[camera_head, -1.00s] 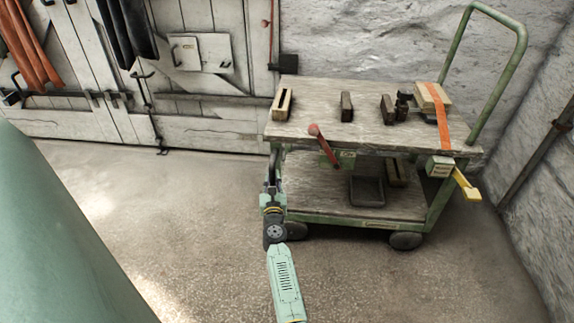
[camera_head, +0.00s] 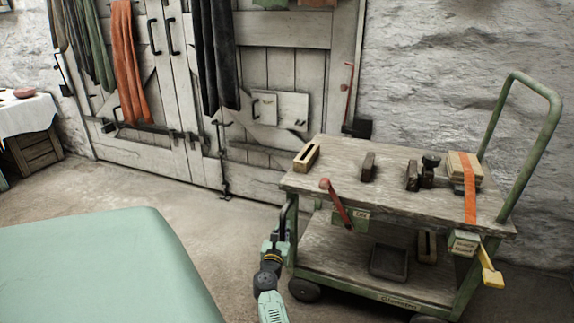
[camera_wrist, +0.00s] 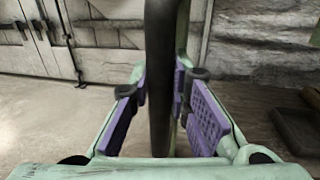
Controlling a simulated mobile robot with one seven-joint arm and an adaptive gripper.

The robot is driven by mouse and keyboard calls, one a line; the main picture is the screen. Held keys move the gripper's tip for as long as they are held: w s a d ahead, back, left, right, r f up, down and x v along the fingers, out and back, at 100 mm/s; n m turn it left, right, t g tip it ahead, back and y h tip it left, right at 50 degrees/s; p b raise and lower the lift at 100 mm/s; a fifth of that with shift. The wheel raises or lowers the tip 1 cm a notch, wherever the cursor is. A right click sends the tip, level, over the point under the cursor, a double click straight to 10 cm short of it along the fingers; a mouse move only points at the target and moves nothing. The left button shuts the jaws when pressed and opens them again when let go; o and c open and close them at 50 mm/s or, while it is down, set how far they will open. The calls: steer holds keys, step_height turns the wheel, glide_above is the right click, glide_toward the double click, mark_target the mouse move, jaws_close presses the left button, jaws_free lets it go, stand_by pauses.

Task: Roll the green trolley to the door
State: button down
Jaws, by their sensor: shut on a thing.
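The green trolley (camera_head: 375,294) has a green frame, a weathered wooden top and a lower shelf. It stands at the right in the head view, with a tall green push bar (camera_head: 546,135) at its right end. My gripper (camera_head: 278,238) is at its left end, shut on a dark upright handle bar (camera_wrist: 160,75). In the wrist view the bar runs between the purple pads of my gripper (camera_wrist: 163,112). The door (camera_head: 180,90), of pale planks with dark iron fittings, is in the back wall, behind and left of the trolley.
Small blocks and a strapped wooden stack (camera_head: 465,168) sit on the trolley top. A dark tray (camera_head: 389,262) is on the shelf. A red lever (camera_head: 338,203) and yellow handle (camera_head: 491,275) stick out. Bare floor (camera_head: 130,190) lies before the door. A cloth-covered table (camera_head: 28,115) stands far left.

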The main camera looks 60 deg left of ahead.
steer(key=shift+s+a+r, duration=0.1)
steer(key=shift+s+a, duration=0.05)
steer(key=c, duration=1.5)
jaws_free()
steer(key=shift+a, duration=0.15)
steer(key=shift+r, duration=0.1)
step_height(320, 180, up, 10)
steer(key=shift+f, duration=0.15)
